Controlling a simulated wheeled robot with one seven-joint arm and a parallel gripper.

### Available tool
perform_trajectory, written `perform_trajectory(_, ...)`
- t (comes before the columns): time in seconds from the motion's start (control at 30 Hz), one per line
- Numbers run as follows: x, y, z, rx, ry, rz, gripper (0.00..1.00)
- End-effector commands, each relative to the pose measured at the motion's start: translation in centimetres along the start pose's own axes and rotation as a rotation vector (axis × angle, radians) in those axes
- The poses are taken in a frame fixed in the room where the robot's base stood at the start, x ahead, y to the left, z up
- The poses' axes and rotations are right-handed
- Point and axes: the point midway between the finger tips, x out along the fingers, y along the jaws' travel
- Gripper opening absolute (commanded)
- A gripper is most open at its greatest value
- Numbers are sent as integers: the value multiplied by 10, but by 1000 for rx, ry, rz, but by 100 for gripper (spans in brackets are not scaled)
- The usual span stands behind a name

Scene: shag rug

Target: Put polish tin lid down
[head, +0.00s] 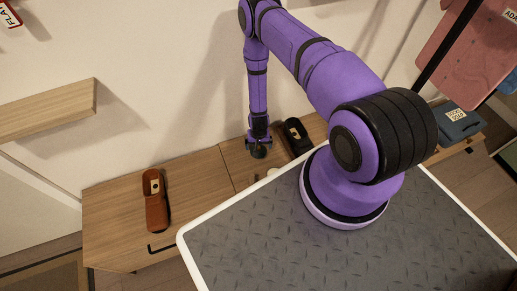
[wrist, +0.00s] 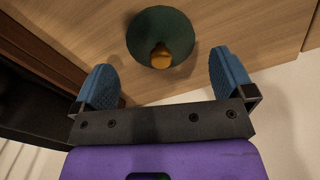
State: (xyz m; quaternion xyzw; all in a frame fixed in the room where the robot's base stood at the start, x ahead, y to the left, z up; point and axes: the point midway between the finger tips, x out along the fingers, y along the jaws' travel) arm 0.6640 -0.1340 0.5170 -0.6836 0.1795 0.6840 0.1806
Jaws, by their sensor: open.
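My gripper (head: 260,150) hangs over the wooden cabinet top in the head view. In the wrist view its two blue fingers are spread wide, with nothing between the fingertips (wrist: 161,60). Just beyond the fingertips a dark green round disc (wrist: 144,30) with an amber knob-like piece (wrist: 161,57) lies on the wood. It looks like the polish tin lid; I cannot tell whether a tin is under it. The disc cannot be made out in the head view, where my gripper and arm are close to that spot.
A brown shoe-like thing (head: 155,204) lies on the cabinet top (head: 205,205) at left, with bare wood around it. A black one (head: 296,135) lies right of my gripper. A small pale round thing (head: 272,172) is nearby. A wall shelf (head: 45,112) juts out at left.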

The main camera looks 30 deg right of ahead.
Motion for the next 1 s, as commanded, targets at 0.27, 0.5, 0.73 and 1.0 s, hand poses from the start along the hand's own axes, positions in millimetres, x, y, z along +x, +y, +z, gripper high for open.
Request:
perform_trajectory(0.27, -52, 0, 0, 0, 1, 0, 100)
perform_trajectory(0.5, -77, 0, 0, 0, 1, 0, 100)
perform_trajectory(0.73, -83, 0, 0, 0, 1, 0, 100)
perform_trajectory(1.0, -82, 0, 0, 0, 1, 0, 100)
